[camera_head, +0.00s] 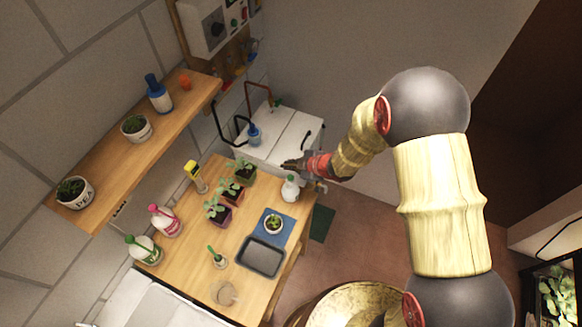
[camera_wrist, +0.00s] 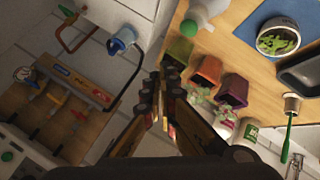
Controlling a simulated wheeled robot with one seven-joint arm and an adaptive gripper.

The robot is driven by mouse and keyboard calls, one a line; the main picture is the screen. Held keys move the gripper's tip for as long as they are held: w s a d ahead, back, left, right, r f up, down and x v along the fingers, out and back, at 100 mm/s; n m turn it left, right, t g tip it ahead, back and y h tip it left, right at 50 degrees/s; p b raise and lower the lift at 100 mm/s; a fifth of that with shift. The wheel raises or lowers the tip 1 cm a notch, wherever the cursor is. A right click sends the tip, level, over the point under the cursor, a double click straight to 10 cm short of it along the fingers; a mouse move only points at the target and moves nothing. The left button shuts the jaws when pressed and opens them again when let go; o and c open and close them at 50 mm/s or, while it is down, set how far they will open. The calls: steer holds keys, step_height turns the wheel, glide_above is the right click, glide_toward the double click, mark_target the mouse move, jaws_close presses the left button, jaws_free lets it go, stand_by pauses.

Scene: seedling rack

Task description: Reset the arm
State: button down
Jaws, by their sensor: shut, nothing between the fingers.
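My arm reaches in from the right in the head view, and my gripper (camera_head: 291,166) hangs above the far right end of the wooden table (camera_head: 192,246). In the wrist view my gripper (camera_wrist: 168,78) has its fingertips together with nothing between them. A white spray bottle (camera_head: 290,188) stands on the table just below the gripper in the head view; it also shows at the top of the wrist view (camera_wrist: 205,12). I cannot tell from these views how far the gripper is above it.
Several potted seedlings (camera_head: 231,190), a pot on a blue mat (camera_head: 266,239) and a dark tray (camera_head: 261,257) stand on the table. A wooden shelf (camera_head: 166,125) with pots runs along the wall.

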steer(key=s+d+f+m+g+h, duration=0.1)
steer(key=s+d+f+m+h, duration=0.3)
steer(key=d, duration=0.5)
steer(key=s+d+r+m+g+h+b, duration=0.2)
steer(key=s+d+r+m+h+b, duration=0.3)
steer(key=d, duration=0.4)
steer(key=s+d+r+m+t+y+b, duration=0.1)
steer(key=s+r+m+b, duration=0.3)
steer(key=s+b, duration=0.5)
steer(key=s+d+r+m+t+y+b, duration=0.1)
steer(key=s+d+r+m+b, duration=0.1)
steer(key=s+r+m+b, duration=0.3)
steer(key=s+b, duration=0.4)
steer(key=s, duration=0.1)
steer(key=shift+d+r+m+t+b, duration=0.2)
steer(key=shift+m+t+b, duration=0.1)
steer(key=shift+m+b, duration=0.1)
